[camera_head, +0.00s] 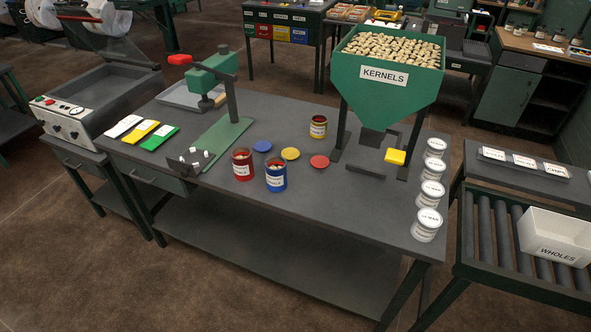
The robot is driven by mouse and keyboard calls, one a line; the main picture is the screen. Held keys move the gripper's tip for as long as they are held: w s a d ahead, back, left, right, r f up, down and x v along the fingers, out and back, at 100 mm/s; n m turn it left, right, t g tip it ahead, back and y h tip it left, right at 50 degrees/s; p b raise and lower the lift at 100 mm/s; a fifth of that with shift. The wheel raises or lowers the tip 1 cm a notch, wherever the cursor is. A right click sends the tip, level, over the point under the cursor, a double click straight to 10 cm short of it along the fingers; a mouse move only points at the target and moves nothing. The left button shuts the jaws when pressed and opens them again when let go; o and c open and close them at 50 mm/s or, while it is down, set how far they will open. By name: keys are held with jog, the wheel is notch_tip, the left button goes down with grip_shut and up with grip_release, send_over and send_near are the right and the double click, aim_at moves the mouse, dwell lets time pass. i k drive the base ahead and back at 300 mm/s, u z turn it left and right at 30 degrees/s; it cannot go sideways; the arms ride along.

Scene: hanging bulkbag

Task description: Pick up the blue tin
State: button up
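The blue tin (276,177) stands upright on the dark grey workbench (310,205), near its front edge. A yellow tin (318,126) stands farther back to the right. My gripper is not in view.
A green kernel hopper (387,85) stands on the bench's right half. Several white tubs (431,192) line the right end. A green press (213,95) stands to the left, with a small dark tray (190,163) before it. Brown floor (190,285) in front is clear.

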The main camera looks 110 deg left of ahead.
aim_at(275, 165)
jog(key=u, duration=5.15)
jog(key=i, duration=0.95)
